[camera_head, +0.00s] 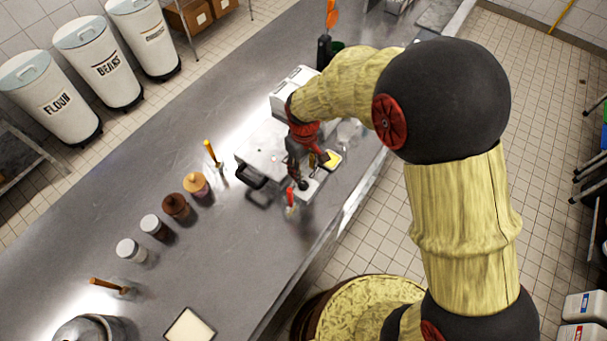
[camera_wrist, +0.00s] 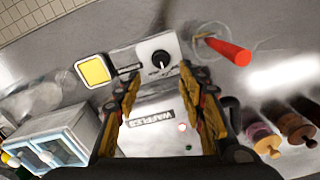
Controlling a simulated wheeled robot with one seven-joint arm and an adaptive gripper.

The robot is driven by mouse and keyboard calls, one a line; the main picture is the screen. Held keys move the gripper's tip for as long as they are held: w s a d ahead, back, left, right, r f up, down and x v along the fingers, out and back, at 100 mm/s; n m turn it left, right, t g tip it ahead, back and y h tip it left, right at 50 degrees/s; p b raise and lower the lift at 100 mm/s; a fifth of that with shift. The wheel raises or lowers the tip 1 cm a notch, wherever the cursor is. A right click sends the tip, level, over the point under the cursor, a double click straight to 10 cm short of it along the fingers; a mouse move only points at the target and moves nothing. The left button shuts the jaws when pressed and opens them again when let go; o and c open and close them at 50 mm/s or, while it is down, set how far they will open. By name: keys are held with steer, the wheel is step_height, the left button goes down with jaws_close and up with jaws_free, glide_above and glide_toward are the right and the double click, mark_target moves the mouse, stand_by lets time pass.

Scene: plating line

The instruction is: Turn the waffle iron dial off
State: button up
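The waffle iron is a silvery box labelled WAFFLES (camera_wrist: 152,117) in the wrist view, and its pale top (camera_head: 262,146) shows in the head view. A light panel at its front carries a round black dial (camera_wrist: 161,59) with small dark marks around it. I cannot tell which mark the dial points to. My gripper (camera_wrist: 161,73) is open, its two fingers on either side of the line to the dial, with nothing between them. I cannot tell whether they touch it. In the head view my gripper (camera_head: 308,170) hangs over the iron's front right and partly hides the panel.
A dish with a yellow square (camera_head: 333,158) and a red-handled tool (camera_head: 290,197) flank the panel. The iron's black handle (camera_head: 251,177) juts out at its left. Several jars (camera_head: 176,206) stand further left. A white box (camera_head: 292,90) stands behind.

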mark_target(303, 184)
step_height(303, 184, down, 8)
steer(key=shift+r, duration=0.1)
stand_by(0.4)
steer(key=c, duration=0.3)
jaws_close()
